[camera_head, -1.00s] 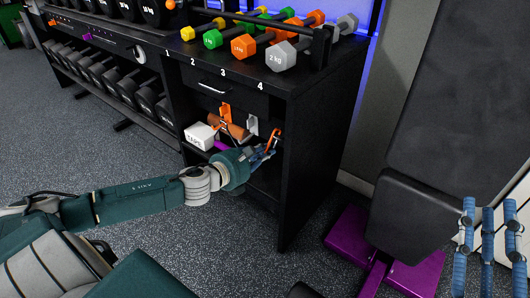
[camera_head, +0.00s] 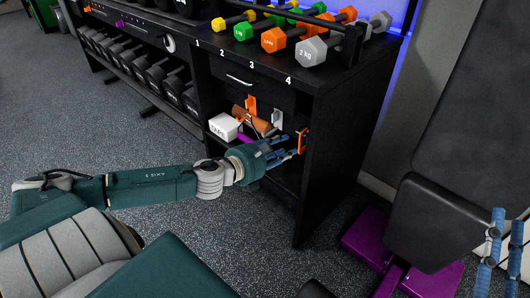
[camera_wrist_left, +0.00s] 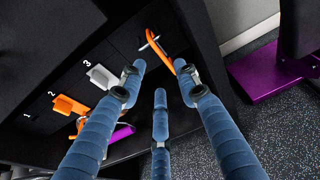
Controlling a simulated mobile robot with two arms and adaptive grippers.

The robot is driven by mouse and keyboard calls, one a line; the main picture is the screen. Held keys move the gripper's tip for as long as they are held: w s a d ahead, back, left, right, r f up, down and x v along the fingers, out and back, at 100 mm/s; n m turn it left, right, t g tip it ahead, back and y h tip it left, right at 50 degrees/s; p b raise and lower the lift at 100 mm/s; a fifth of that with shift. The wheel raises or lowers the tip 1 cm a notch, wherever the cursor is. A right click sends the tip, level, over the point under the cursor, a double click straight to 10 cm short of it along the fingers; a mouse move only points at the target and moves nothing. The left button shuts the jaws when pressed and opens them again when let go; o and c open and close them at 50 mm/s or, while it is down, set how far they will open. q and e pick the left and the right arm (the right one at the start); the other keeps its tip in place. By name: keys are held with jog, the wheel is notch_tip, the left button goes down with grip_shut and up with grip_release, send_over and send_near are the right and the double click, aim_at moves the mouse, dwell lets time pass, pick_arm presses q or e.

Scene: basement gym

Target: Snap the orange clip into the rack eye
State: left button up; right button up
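The orange clip (camera_head: 302,141) hangs at the right end of the rack's open compartment. In the left wrist view, the clip (camera_wrist_left: 163,56) is a long orange loop at a small metal rack eye (camera_wrist_left: 149,43), and its upper part seems to pass through it. I cannot tell whether its gate is closed. My left gripper (camera_head: 284,148) is just left of the clip, its blue fingers spread and empty. In the left wrist view, the fingers (camera_wrist_left: 160,72) point toward the clip, apart from each other. My right gripper (camera_head: 506,228) is at the lower right, fingers apart, partly cut off.
Orange (camera_wrist_left: 71,105) and grey (camera_wrist_left: 101,76) hooks are on the compartment's back. A white tape box (camera_head: 224,127) and brown roll (camera_head: 250,120) are left of my left gripper. Dumbbells (camera_head: 312,51) top the rack. A bench with a purple base (camera_head: 370,238) stands right.

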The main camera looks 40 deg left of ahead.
pick_arm(q)
jog(key=v, duration=0.9)
jog(key=shift+s+r, duration=0.15)
jog(key=shift+s, duration=0.05)
dwell(1.0)
